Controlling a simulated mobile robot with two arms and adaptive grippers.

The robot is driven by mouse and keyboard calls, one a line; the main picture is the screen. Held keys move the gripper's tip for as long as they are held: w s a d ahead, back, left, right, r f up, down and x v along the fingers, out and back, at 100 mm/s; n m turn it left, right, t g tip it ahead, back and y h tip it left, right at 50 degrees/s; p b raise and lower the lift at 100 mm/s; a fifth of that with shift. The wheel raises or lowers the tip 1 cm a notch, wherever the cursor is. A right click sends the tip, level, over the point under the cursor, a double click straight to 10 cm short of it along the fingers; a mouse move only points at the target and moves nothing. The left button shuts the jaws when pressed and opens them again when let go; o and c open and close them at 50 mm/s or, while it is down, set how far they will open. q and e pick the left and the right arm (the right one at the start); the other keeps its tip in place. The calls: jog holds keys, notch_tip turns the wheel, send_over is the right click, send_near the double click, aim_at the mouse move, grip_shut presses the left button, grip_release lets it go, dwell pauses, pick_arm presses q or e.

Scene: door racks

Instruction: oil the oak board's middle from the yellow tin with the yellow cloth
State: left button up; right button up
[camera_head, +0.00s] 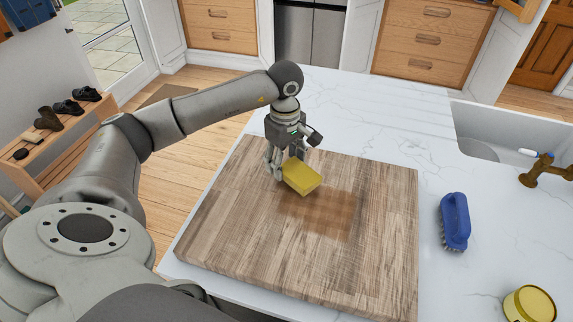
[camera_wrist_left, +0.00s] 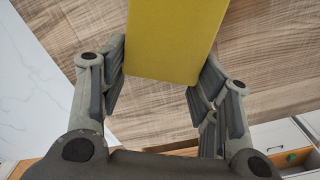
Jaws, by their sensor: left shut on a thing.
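The oak board (camera_head: 225,225) lies on the white counter, with a darker brown patch (camera_head: 335,217) in its middle. My left gripper (camera_head: 283,172) is over the board's far part, shut on the yellow cloth (camera_head: 303,177), which looks like a thick folded block. In the left wrist view the cloth (camera_wrist_left: 172,40) sits between the two fingers. The cloth is at the upper left edge of the dark patch; I cannot tell whether it touches the board. The yellow tin (camera_head: 529,304) stands on the counter at the lower right, partly cut off by the frame. My right gripper is not in view.
A blue brush (camera_head: 455,221) lies on the counter right of the board. A sink (camera_head: 485,130) with a brass tap (camera_head: 545,170) is at the upper right. The counter (camera_head: 380,115) behind the board is clear.

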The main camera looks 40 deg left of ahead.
pick_arm(q)
jog(key=r, duration=0.1)
jog(key=d+r+p, duration=0.1)
jog(key=shift+r, duration=0.4)
jog(key=shift+a+r+p, duration=0.1)
jog(key=shift+r+p, duration=0.2)
jog(key=shift+r, duration=0.05)
jog(key=shift+a+r+p, duration=0.15)
jog(key=shift+r+p, duration=0.4)
jog(key=shift+r, duration=0.55)
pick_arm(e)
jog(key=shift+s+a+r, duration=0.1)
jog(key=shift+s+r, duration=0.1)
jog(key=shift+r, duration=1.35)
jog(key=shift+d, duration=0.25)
